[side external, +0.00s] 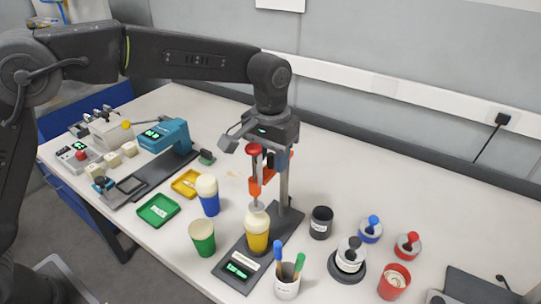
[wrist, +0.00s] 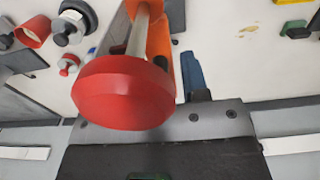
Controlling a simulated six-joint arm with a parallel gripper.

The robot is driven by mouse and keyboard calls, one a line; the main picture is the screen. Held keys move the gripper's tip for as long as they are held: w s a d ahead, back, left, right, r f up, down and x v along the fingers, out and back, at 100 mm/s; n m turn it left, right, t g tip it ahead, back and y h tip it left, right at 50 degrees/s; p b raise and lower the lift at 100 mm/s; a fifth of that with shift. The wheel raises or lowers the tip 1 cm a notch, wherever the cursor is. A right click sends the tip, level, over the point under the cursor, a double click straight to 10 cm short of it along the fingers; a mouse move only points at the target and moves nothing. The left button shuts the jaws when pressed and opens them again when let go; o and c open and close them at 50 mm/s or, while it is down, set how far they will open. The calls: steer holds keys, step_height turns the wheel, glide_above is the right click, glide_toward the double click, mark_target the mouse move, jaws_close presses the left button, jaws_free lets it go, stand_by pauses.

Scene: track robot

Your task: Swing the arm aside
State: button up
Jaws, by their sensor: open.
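My gripper (side external: 268,157) is at the end of my arm, hanging by the top of an upright press. The press has a red knob (side external: 254,149), an orange body (side external: 263,184) and a grey column (side external: 284,185). In the wrist view the red knob (wrist: 124,92) fills the middle, close to the camera. My jaws are open, but their fingers are mostly hidden by the press and knob. I cannot tell whether they touch it. Under the press a yellow cup (side external: 257,240) with a pale top stands on the dark base (side external: 229,272).
A blue cup (side external: 209,204) and a green cup (side external: 202,240) stand left of the press. A pen cup (side external: 287,287) is in front. A black cup (side external: 321,222), a weighted pot (side external: 349,256) and a red cup (side external: 394,281) are to the right. A teal device (side external: 164,138) is at left.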

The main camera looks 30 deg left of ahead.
jaws_close()
stand_by(0.3)
steer(key=shift+a, duration=0.1)
steer(key=w+a+m, duration=0.5)
steer(key=w+m, duration=0.1)
steer(key=m, duration=1.2)
steer(key=shift+a, duration=0.4)
stand_by(0.4)
steer(key=shift+w, duration=0.1)
